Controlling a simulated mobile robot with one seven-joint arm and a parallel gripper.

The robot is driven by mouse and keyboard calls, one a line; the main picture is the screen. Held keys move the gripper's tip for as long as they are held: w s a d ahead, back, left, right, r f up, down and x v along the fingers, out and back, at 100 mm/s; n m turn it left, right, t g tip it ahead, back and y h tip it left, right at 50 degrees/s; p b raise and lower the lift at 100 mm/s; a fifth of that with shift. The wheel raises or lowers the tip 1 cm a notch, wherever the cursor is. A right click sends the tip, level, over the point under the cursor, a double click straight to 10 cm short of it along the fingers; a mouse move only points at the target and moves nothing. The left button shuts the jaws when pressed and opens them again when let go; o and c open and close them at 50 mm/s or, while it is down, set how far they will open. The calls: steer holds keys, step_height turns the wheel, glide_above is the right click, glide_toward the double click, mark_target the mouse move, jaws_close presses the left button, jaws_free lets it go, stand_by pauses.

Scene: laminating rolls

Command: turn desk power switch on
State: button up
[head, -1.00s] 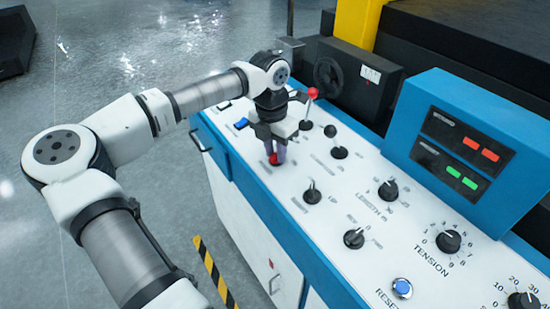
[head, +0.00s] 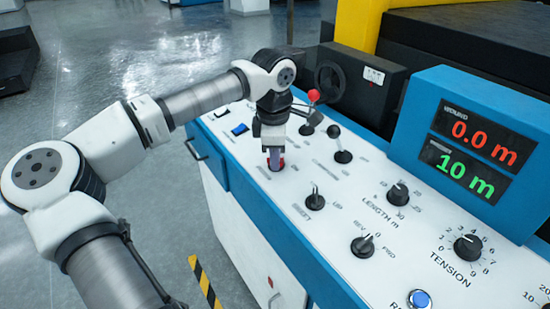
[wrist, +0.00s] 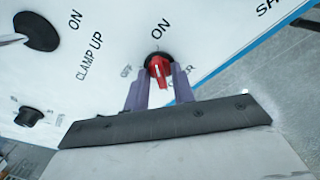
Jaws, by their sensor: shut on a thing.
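The desk power switch is a red rotary knob on a black base in the wrist view (wrist: 158,67), with ON above it, a partly hidden OFF to its left and a partly covered POWER label beside it. My gripper (wrist: 159,74) has its two purple fingers shut on the knob, one on each side. In the head view my gripper (head: 273,158) points straight down at the panel, and only a sliver of the red knob (head: 282,163) shows beside the fingers. The console display (head: 473,151) is lit, reading 0.0 m in red and 10 m in green.
The white control panel (head: 330,240) carries several black knobs, including the tension knob (head: 467,247). A red-topped lever (head: 313,96) stands close behind my gripper. Open floor lies left of the console.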

steer(key=shift+m, duration=0.8)
steer(key=shift+r+b, duration=0.1)
steer(key=shift+b, duration=0.2)
steer(key=o, duration=0.7)
steer(key=shift+c, duration=0.2)
step_height(320, 180, up, 14)
steer(key=s+b, duration=0.1)
steer(key=shift+s+a, duration=0.15)
steer(key=shift+s, duration=0.2)
